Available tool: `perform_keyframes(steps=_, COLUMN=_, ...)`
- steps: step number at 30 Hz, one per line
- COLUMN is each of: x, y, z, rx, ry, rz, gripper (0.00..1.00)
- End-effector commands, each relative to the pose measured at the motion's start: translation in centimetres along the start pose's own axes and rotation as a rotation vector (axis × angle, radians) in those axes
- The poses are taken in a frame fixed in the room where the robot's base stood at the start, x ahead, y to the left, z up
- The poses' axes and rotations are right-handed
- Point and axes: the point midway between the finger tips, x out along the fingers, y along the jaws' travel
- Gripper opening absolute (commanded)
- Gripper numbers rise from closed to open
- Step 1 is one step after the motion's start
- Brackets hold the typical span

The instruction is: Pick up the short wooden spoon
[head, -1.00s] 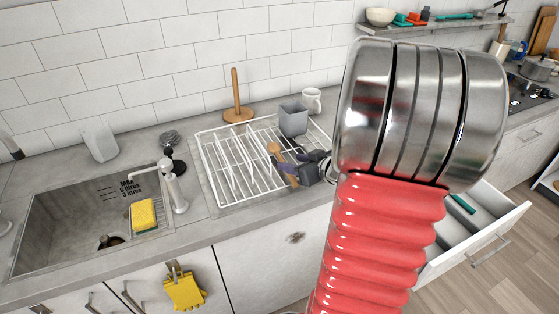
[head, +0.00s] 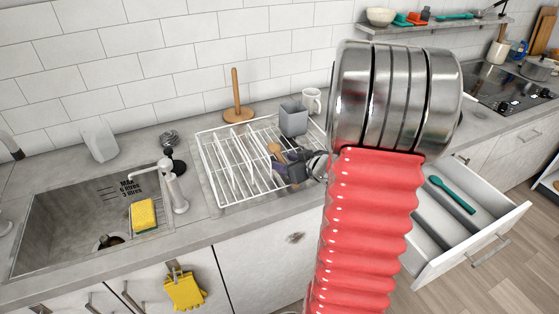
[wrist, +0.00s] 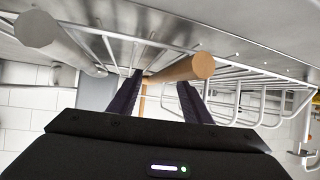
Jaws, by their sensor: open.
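The short wooden spoon (head: 273,149) is in the white wire rack, its pale wood showing just left of my gripper (head: 282,163) in the head view. In the wrist view a round wooden handle end (wrist: 195,67) points toward the camera, and its shaft runs back toward the fingertips. My gripper (wrist: 160,80) is open, with its two dark fingers on either side of the line of that shaft. Whether the shaft is between the tips or just beyond them I cannot tell. The spoon's bowl is not clear in either view.
The wire rack (head: 222,195) stands beside the sink (head: 60,215). A grey utensil cup (head: 293,119) and a white mug (head: 311,101) are behind my gripper. A thick grey rod (wrist: 65,48) is close by in the wrist view. An open drawer (head: 480,240) holds a teal spoon (head: 452,195).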

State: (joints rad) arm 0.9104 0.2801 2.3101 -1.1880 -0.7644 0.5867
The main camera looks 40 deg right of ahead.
Motion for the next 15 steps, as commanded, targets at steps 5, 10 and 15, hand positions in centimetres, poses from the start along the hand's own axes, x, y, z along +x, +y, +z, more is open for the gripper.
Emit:
perform_keyframes(steps=5, x=-0.01, y=-0.01, z=0.02, rx=0.000, ry=0.000, rz=0.000, gripper=0.45)
perform_keyframes(steps=10, x=-0.02, y=0.00, z=0.01, rx=0.000, ry=0.000, rz=0.000, gripper=0.34)
perform_keyframes(steps=15, x=-0.02, y=0.00, z=0.01, rx=0.000, ry=0.000, rz=0.000, gripper=0.22)
